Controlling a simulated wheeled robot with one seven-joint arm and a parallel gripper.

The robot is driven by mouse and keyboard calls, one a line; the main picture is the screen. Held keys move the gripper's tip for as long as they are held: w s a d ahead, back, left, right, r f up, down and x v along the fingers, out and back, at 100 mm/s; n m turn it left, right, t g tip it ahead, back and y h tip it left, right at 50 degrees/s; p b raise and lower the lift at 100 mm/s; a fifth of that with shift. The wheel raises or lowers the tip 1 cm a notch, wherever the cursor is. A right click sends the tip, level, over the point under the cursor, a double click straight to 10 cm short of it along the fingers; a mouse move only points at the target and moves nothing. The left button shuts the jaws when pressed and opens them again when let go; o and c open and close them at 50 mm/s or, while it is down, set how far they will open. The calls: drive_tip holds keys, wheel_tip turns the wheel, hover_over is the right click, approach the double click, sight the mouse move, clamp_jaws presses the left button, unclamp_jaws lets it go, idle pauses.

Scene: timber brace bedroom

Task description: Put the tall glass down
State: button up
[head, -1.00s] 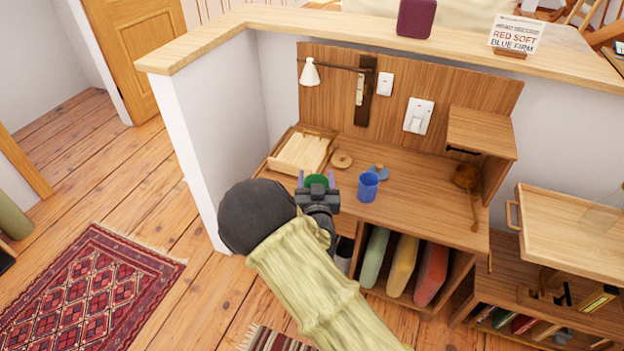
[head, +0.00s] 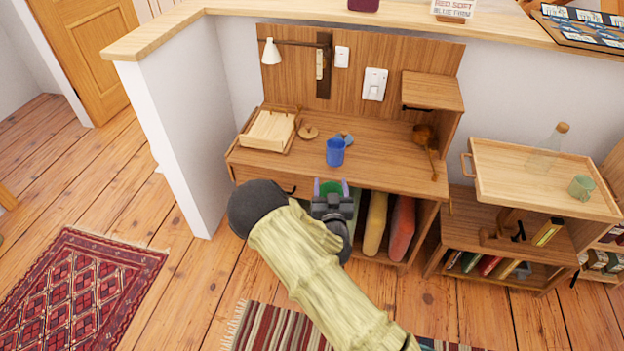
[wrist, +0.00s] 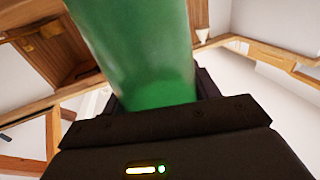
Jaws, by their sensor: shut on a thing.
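My gripper (head: 331,192) is shut on the tall glass, a green cylinder. The glass (wrist: 140,55) fills the upper middle of the wrist view between the dark jaws. In the head view only a bit of the green glass (head: 331,187) shows between the fingertips; my gripper and arm hide the rest. The gripper is in front of the desk's (head: 385,165) front edge, clear of its top.
A blue cup (head: 335,152) stands near the desk's front edge, with a blue-grey piece (head: 347,138) behind it. A wooden tray (head: 270,131) and a round disc (head: 308,131) sit left. A tray table (head: 510,185) holding a bottle (head: 549,147) and green cup (head: 581,187) stands right.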

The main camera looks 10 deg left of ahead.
drive_tip(key=s+d+f+m+h+p, duration=0.25)
drive_tip(key=d+p, duration=0.25)
drive_tip(key=d, duration=1.1)
drive_tip(key=s+d+r+p, duration=0.2)
drive_tip(key=r+p, duration=0.3)
drive_tip(key=s+d+r+p, duration=0.2)
drive_tip(key=s+r+p, duration=0.1)
drive_tip(key=r+p, duration=0.3)
drive_tip(key=shift+r+n+h+p, duration=0.15)
drive_tip(key=shift+n+h+p, duration=0.15)
drive_tip(key=shift+n+h, duration=0.05)
